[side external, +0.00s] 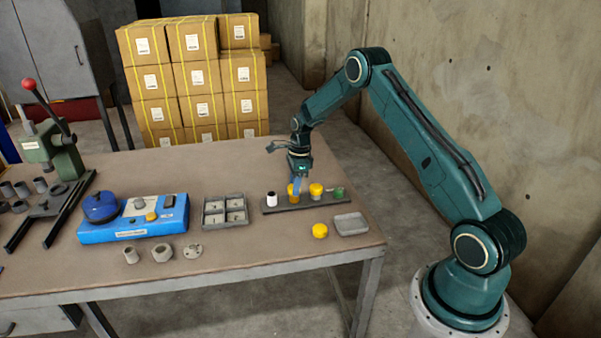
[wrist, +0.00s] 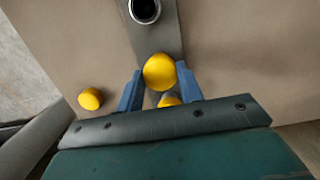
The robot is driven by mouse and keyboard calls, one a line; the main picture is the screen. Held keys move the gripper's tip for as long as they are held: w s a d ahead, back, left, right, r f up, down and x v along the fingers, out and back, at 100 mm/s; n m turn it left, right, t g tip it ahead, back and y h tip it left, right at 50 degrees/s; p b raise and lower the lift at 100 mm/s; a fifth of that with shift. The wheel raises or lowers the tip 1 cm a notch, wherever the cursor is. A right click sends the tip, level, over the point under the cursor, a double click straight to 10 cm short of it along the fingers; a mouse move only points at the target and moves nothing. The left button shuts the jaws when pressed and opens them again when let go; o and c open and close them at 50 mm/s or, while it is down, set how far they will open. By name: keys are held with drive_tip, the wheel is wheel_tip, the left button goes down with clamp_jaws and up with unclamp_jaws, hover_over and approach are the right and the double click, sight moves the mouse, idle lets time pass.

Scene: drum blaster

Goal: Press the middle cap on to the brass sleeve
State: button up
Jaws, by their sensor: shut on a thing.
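My gripper (side external: 297,183) points down over the dark strip (side external: 280,208) in the side view. Its blue fingers are shut on a yellow cap (wrist: 159,72), which shows between the fingertips in the wrist view. In the side view this cap (side external: 291,188) is at the top of a brass-coloured sleeve (side external: 293,200). I cannot tell whether it is fully seated, and the fingers partly hide the join. A second yellow cap (side external: 316,189) tops the position to the right, and it shows partly hidden in the wrist view (wrist: 169,99).
A white sleeve (side external: 271,199) and a green one (side external: 338,192) stand at the strip's ends. A compartment tray (side external: 226,212) and a blue device (side external: 133,218) stand left.

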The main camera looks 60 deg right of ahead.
drive_tip(key=shift+f, duration=0.3)
idle(0.5)
drive_tip(key=o, duration=1)
drive_tip(key=shift+c, duration=1.4)
drive_tip(key=shift+r, duration=0.1)
drive_tip(key=shift+r, duration=2.4)
drive_tip(key=shift+r, duration=0.1)
